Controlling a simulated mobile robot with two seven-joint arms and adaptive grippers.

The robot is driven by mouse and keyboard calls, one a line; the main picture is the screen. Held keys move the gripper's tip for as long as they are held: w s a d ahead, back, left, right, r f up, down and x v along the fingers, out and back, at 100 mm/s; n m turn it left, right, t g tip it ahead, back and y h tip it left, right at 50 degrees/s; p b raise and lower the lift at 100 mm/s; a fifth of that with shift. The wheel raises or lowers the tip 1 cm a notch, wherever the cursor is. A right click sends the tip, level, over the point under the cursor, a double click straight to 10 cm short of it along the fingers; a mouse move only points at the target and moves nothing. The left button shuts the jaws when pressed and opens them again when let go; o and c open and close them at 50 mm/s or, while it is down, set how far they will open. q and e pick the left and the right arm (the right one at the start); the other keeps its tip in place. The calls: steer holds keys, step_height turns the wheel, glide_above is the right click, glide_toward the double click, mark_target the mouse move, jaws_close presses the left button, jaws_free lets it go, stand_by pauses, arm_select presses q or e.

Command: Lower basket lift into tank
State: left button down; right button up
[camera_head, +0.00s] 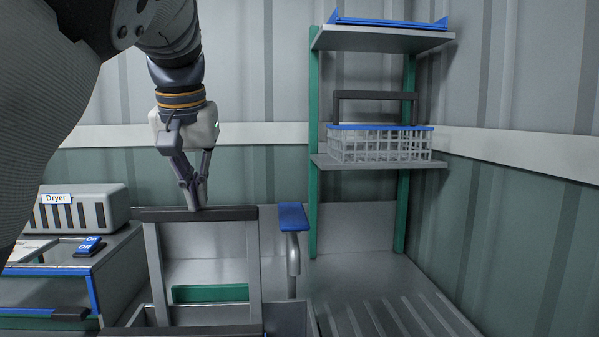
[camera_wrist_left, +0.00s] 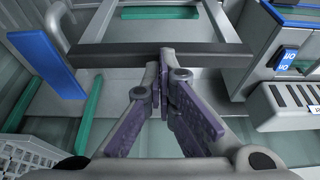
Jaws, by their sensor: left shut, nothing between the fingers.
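The basket lift is an upright grey frame (camera_head: 154,262) with a black top bar (camera_head: 238,213), standing raised over the grey tank (camera_head: 290,318) at the bottom of the head view. The tank's inside is mostly cut off. My left gripper (camera_head: 197,204) points down with its fingertips at the top of the bar, near its middle. In the left wrist view its fingers (camera_wrist_left: 164,62) are closed together with nothing between them, and the bar (camera_wrist_left: 108,54) crosses at the tips. I cannot tell whether they touch. My right gripper is not in view.
A blue-topped tap or lever (camera_head: 292,216) stands just right of the lift. A shelf (camera_head: 375,162) holds a wire basket (camera_head: 385,147) with a black handle. A dryer (camera_head: 85,209) with a blue switch (camera_head: 90,246) is at left. A ribbed drainboard (camera_head: 395,315) lies at right.

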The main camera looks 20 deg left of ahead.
arm_select(q)
steer(key=shift+f, duration=6.5)
step_height(320, 180, up, 16)
steer(key=shift+r, duration=0.15)
